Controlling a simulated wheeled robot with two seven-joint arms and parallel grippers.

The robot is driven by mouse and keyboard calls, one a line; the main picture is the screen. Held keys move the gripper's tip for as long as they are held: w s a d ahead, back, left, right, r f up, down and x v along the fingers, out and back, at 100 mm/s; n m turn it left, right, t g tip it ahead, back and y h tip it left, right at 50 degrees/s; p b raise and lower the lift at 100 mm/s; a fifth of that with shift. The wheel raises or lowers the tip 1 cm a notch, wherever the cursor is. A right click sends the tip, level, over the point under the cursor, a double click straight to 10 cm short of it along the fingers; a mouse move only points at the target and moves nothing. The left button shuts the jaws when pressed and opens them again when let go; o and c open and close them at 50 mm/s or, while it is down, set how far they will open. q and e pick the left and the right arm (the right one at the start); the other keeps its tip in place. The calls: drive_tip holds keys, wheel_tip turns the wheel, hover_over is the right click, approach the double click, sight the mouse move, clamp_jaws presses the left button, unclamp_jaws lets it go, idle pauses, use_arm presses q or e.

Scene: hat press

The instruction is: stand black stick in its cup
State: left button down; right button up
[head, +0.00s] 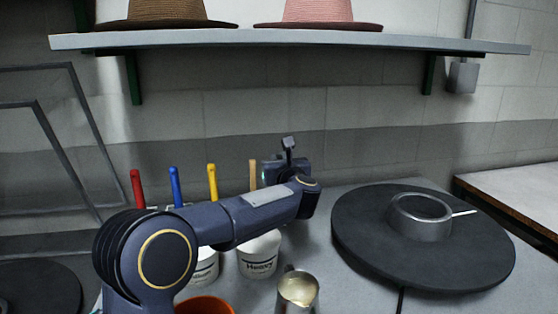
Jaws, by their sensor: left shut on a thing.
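My left arm reaches in from the lower left across the bench. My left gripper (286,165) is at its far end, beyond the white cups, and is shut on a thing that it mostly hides. A short dark piece, apparently the black stick (288,143), sticks up at the gripper. Its lower end is hidden. A white cup with dark lettering (258,258) and another white cup (205,270) stand below the arm, partly covered by it. Which cup is the black stick's own I cannot tell. My right gripper is not in view.
Red (137,188), blue (176,187), yellow (212,182) and tan (253,174) sticks stand behind my arm. A metal jug (298,290) and an orange bowl (205,305) are in front. A round black plate (365,235) lies right. A shelf (330,40) with hats hangs above.

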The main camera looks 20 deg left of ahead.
use_arm(q)
drive_tip(key=c, duration=1.3)
unclamp_jaws()
drive_tip(key=shift+c, duration=0.2)
drive_tip(key=b+v, duration=0.1)
drive_tip(key=v, duration=0.7)
